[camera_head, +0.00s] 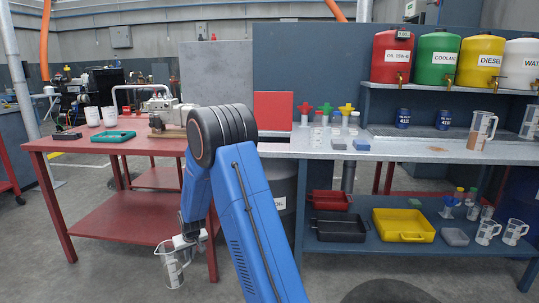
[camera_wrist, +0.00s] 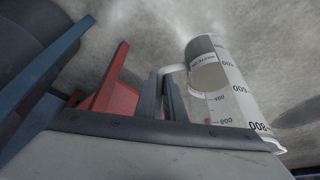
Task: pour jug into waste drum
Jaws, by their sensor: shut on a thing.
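The jug (camera_head: 173,271) is a clear measuring jug with dark graduation marks. It hangs low in front of the red table in the head view, to the left of my blue arm. My gripper (camera_head: 186,240) is shut on its handle. The wrist view shows the jug (camera_wrist: 222,85) at the right of the gripper fingers (camera_wrist: 166,95); I cannot tell how much it holds. A dark drum (camera_head: 284,183) with a white label partly reading "OIL" stands under the join of the tables, right of the jug and apart from it. My arm hides part of the drum.
The red table (camera_head: 90,146) carries a green tray (camera_head: 112,138) and white containers. The grey bench (camera_head: 400,151) carries jugs and blue cans; a yellow tray (camera_head: 403,225) and dark bin (camera_head: 339,228) sit on its lower shelf. Floor in front is mostly clear.

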